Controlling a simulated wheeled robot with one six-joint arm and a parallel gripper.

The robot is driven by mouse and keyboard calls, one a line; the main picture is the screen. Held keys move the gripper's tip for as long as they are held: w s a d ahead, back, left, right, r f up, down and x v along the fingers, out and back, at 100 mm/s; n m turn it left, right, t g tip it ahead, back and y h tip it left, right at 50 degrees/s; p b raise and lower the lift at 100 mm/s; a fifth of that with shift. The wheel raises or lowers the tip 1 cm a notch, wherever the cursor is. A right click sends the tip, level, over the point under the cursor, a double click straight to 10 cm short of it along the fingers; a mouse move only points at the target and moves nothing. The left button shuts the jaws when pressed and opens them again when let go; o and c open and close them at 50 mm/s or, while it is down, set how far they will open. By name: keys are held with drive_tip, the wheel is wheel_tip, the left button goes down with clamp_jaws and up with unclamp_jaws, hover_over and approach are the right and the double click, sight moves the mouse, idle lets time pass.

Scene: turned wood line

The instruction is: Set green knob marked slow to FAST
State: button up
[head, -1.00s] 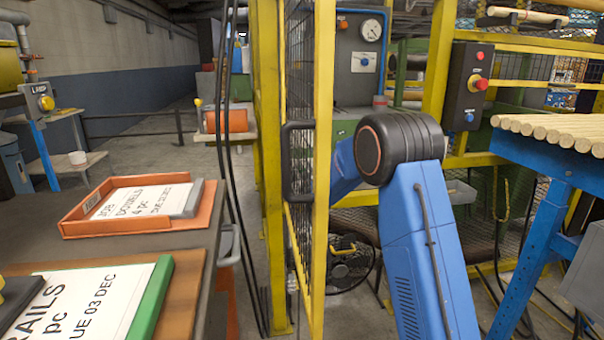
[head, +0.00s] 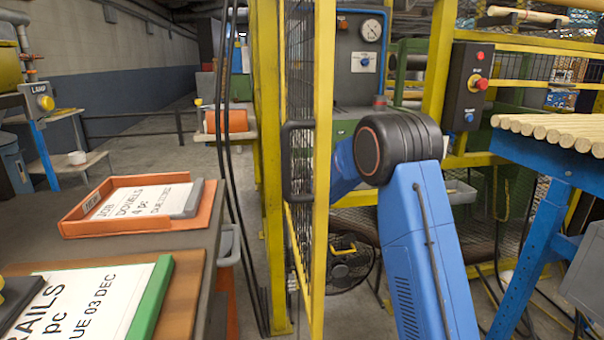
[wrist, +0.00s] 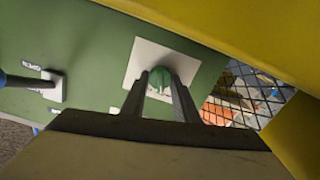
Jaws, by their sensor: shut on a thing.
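In the wrist view the green knob (wrist: 160,74) sits on a pale square plate (wrist: 143,62) on a green panel. My gripper (wrist: 161,86) has its two fingers on either side of the knob and is shut on it. The fingers hide part of the plate and any marks below the knob, so I cannot read its setting. The head view does not show the knob or my gripper; my blue arm reaches behind the yellow post there.
A second pale plate with a dark knob (wrist: 52,86) is at the left of the panel. A yellow beam (wrist: 230,30) crosses close above my gripper. Wire mesh (wrist: 272,98) lies to the right. In the head view a yellow mesh gate (head: 322,180) stands beside my arm.

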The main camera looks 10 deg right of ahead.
drive_tip(key=m, duration=0.6)
drive_tip(key=shift+d, duration=0.1)
drive_tip(key=m, duration=0.4)
drive_tip(key=shift+m, duration=0.4)
idle(0.3)
drive_tip(key=o, duration=1.1)
drive_tip(key=shift+d, duration=0.1)
drive_tip(key=shift+c, duration=0.2)
drive_tip(key=shift+s, duration=0.1)
drive_tip(key=s, duration=1.7)
drive_tip(key=shift+s, duration=0.15)
